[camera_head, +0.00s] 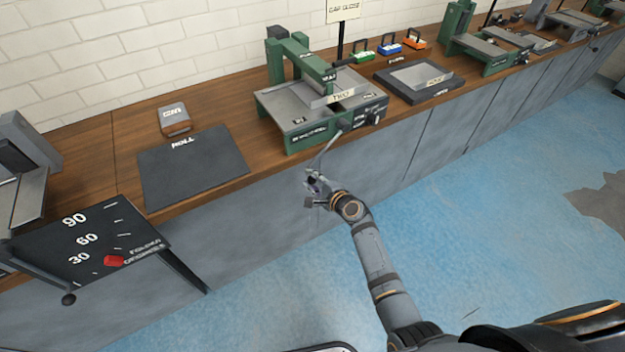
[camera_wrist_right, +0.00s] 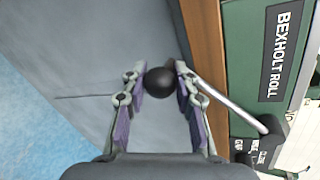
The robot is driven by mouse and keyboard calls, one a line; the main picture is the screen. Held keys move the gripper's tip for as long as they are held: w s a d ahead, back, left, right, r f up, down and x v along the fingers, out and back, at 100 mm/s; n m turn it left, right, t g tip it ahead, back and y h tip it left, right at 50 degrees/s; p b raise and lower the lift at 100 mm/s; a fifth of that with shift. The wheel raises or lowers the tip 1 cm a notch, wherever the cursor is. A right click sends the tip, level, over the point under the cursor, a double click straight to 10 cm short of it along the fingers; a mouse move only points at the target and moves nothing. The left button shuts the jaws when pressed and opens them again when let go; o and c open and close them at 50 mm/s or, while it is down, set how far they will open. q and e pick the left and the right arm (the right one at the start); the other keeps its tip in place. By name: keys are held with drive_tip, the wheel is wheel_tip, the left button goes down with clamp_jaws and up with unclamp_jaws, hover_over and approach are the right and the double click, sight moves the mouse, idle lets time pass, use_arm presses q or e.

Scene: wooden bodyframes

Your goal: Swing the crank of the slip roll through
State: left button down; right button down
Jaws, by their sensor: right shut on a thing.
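The slip roll (camera_head: 300,137) is a green machine with a grey top, standing on the wooden bench. Its label reads "BEXHOLT ROLL" in the right wrist view (camera_wrist_right: 281,50). Its crank (camera_head: 328,147) is a thin metal rod that slants down and left from a dark hub at the front. In the wrist view the crank rod (camera_wrist_right: 222,101) ends at a round black knob (camera_wrist_right: 160,82). My right gripper (camera_head: 314,182) is shut on this knob, in front of the cabinet face; the fingers (camera_wrist_right: 157,78) stand on both sides of it. My left gripper is not in view.
A dark mat marked "ROLL" (camera_head: 190,172) and a small grey block (camera_head: 174,119) lie left of the machine.

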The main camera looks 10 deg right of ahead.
drive_tip(key=c, duration=1)
unclamp_jaws()
drive_tip(key=shift+a+r, duration=0.1)
drive_tip(key=shift+r, duration=0.05)
drive_tip(key=v, duration=1.2)
drive_tip(key=s+d+f+n+g+h+p, duration=0.15)
drive_tip(key=s+f, duration=0.25)
drive_tip(key=f, duration=0.4)
drive_tip(key=s+d+f+n+g+h, duration=0.1)
drive_tip(key=s+d+f+n+g, duration=0.2)
drive_tip(key=f, duration=0.5)
drive_tip(key=s+d+f+n+g+h+p, duration=0.1)
drive_tip(key=s+d+f+n+h, duration=0.1)
drive_tip(key=s+f, duration=0.45)
drive_tip(key=s+d+f+n+g+p, duration=0.1)
drive_tip(key=s+d+f+n+g, duration=0.1)
drive_tip(key=s+f, duration=0.3)
drive_tip(key=s+d+f+n+g+h, duration=0.1)
drive_tip(key=s+f+n, duration=0.4)
drive_tip(key=s, duration=0.9)
drive_tip(key=s+d+f+n+g+h+p, duration=0.1)
drive_tip(key=s+d+f+n+g, duration=0.2)
drive_tip(key=s+f, duration=0.3)
drive_tip(key=s+n, duration=0.1)
drive_tip(key=s, duration=0.2)
drive_tip(key=shift+s+d+p, duration=0.15)
drive_tip(key=shift+s+p, duration=0.1)
drive_tip(key=shift+p, duration=0.05)
